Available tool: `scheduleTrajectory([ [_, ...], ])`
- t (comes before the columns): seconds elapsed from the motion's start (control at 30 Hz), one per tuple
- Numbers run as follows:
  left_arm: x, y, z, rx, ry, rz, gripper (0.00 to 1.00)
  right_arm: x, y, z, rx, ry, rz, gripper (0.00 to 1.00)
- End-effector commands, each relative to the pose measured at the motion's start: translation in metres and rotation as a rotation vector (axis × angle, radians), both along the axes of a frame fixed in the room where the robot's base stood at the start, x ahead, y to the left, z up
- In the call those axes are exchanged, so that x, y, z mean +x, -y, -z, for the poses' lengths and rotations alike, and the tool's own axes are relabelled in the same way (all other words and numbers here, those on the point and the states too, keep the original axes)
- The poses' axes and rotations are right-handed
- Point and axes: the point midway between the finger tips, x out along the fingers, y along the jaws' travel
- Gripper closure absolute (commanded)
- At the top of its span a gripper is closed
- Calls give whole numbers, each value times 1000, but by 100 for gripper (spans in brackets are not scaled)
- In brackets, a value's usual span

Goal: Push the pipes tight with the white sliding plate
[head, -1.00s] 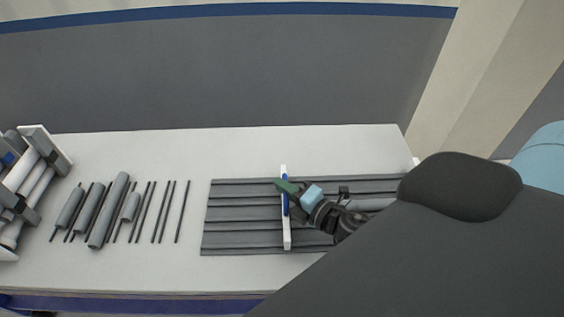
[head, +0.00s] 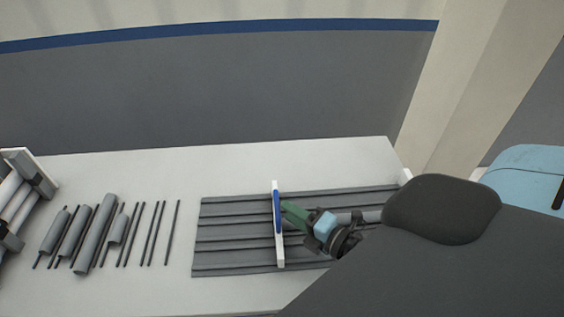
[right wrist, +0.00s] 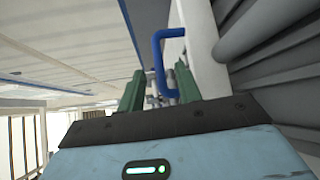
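The white sliding plate (head: 280,249) stands upright across the grooved grey rack (head: 230,235), with a blue handle (head: 277,207) on it. My right gripper (head: 286,206) is just right of the plate, its green fingers pointing at the handle. In the right wrist view its two fingers (right wrist: 160,88) are apart, with the blue handle (right wrist: 158,50) in front of and partly between them, not clamped. The plate (right wrist: 203,45) also shows there. A grey pipe (head: 371,216) lies on the rack's right part, partly hidden by my arm. My left gripper is not in view.
Several loose grey pipes (head: 95,235) and thin rods (head: 155,235) lie on the white table (head: 120,175), left of the rack. A holder (head: 38,178) with more pipes stands at the far left. The table behind the rack is clear.

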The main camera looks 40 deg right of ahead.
Motion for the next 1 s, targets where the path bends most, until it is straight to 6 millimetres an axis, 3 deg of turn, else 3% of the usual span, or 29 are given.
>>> scheduleTrajectory([
  [0.3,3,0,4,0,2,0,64,-25,5,-3,0,0,0,66],
  [1.0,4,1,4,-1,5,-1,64,-26,5,-4,0,0,0,66],
])
